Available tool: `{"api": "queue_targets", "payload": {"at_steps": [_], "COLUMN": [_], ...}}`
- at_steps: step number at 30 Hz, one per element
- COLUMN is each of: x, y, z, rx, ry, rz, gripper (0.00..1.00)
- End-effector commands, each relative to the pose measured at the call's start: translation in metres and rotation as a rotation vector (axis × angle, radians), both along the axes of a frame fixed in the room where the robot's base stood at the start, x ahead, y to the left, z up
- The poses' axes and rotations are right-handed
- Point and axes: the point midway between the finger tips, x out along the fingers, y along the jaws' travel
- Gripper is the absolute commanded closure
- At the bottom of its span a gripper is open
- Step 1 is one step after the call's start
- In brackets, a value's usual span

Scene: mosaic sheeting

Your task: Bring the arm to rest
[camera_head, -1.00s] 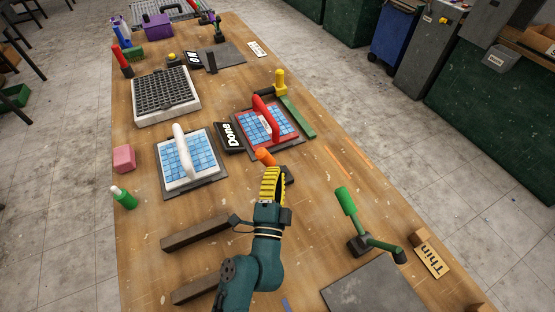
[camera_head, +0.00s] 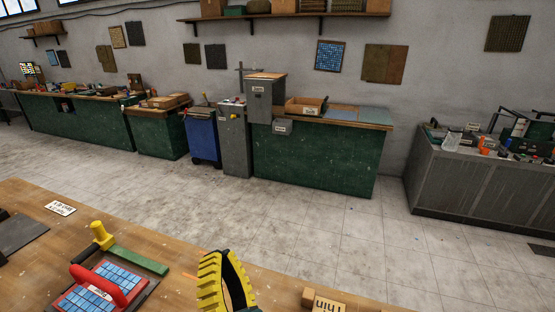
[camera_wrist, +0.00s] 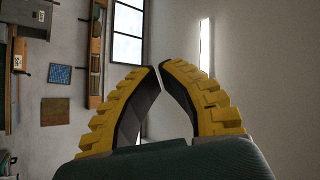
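My gripper (camera_head: 226,254) stands upright over the near part of the wooden table in the head view, with its yellow ribbed fingers pointing up. In the wrist view, my gripper (camera_wrist: 159,66) has its two fingertips brought together with only a thin gap. Nothing is held between them. The rest of my arm is below the head view's bottom edge.
On the table, left of my gripper, are a red-handled press on blue tiles (camera_head: 78,300), a green strip (camera_head: 134,260) and a yellow-handled tool (camera_head: 101,234). A block labelled "Thin" (camera_head: 328,303) is at right. Clear floor separates the green cabinets (camera_head: 310,160) from the table.

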Motion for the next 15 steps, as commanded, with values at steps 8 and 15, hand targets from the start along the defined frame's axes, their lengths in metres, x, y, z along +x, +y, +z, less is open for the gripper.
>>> {"api": "queue_targets", "payload": {"at_steps": [8, 15], "x": [-0.054, -0.075], "y": [-0.124, -0.168], "z": [0.131, 0.155], "rx": [-0.501, -0.800], "ry": [-0.192, -0.006], "rz": [-0.578, -0.822], "gripper": [1.00, 1.00]}}
